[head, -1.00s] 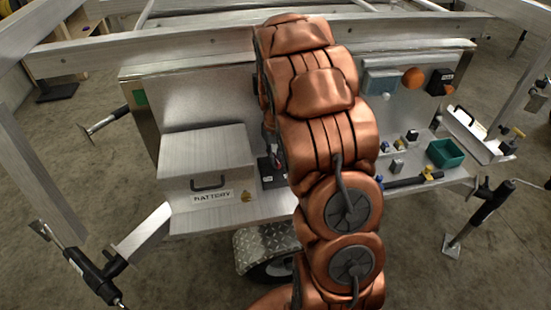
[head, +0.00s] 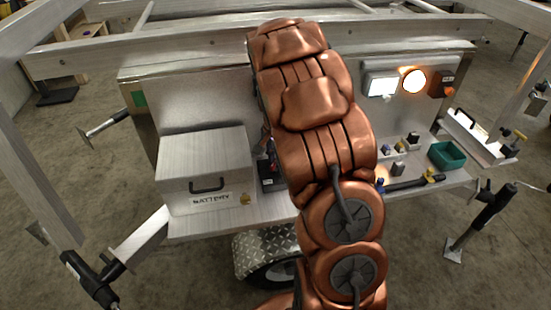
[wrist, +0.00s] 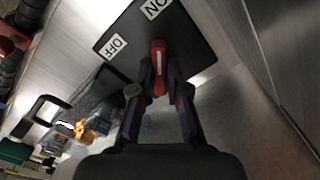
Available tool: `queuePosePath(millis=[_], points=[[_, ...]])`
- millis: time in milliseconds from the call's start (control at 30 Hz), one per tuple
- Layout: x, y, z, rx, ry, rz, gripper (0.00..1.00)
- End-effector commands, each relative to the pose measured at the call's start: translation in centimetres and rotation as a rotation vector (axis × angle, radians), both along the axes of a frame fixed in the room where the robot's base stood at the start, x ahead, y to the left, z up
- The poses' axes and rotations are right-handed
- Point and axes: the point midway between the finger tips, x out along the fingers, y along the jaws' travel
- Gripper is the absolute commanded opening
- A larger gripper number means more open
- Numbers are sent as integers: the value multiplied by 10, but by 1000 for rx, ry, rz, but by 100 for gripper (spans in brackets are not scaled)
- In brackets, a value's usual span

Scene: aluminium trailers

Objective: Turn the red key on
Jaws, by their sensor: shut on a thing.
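The red key (wrist: 158,50) sits on a black switch plate (wrist: 185,30) in the wrist view. The plate carries a white ON label (wrist: 155,8) and a white OFF label (wrist: 113,46). The key's outer end points up the picture, nearer the ON label's direction than the OFF label. My gripper (wrist: 159,76) is shut on the key, one finger on each side. In the head view my copper arm hides the gripper and key; part of a dark box (head: 268,178) shows beside the arm. A white lamp (head: 382,85) and an orange lamp (head: 413,80) are lit.
A silver battery box (head: 205,170) stands on the shelf left of my arm. An upright metal panel (head: 200,105) rises behind the shelf.

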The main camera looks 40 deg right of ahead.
Motion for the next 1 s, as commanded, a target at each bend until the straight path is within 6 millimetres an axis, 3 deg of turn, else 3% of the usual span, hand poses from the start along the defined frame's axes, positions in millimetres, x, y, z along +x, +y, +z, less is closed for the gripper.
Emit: queuePosePath(millis=[300, 833, 867, 1000], points=[[0, 1, 0, 1, 2, -110, 0], [0, 1, 0, 2, 1, -130, 0], [0, 1, 0, 1, 2, -129, 18], [0, 1, 0, 1, 1, -129, 32]])
